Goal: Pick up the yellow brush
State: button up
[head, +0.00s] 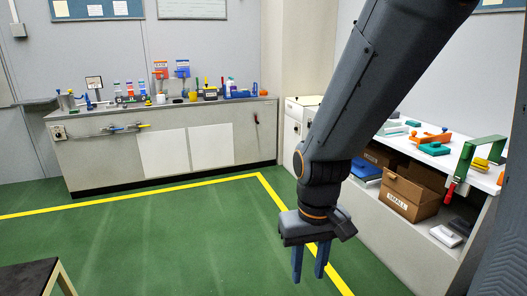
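A small yellow object (480,163), which may be the yellow brush, lies on the white worktop at the right. It is partly hidden behind a green frame-shaped tool, and its shape is too small to make out fully. My gripper (308,279) hangs over the green floor, pointing down, left of the right-hand worktop and well apart from the yellow object. Its two blue fingers stand apart with nothing between them.
The white worktop (400,139) also holds the green tool (464,160), a teal block (434,149) and an orange tool (430,136). Cardboard boxes (411,195) sit on the shelf below. A cluttered bench (90,150) stands at the back.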

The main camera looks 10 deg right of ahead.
aim_at(480, 165)
jog(key=z, duration=0.1)
jog(key=i, duration=1.55)
jog(key=z, duration=0.85)
jog(key=i, duration=0.85)
jog(key=z, duration=0.95)
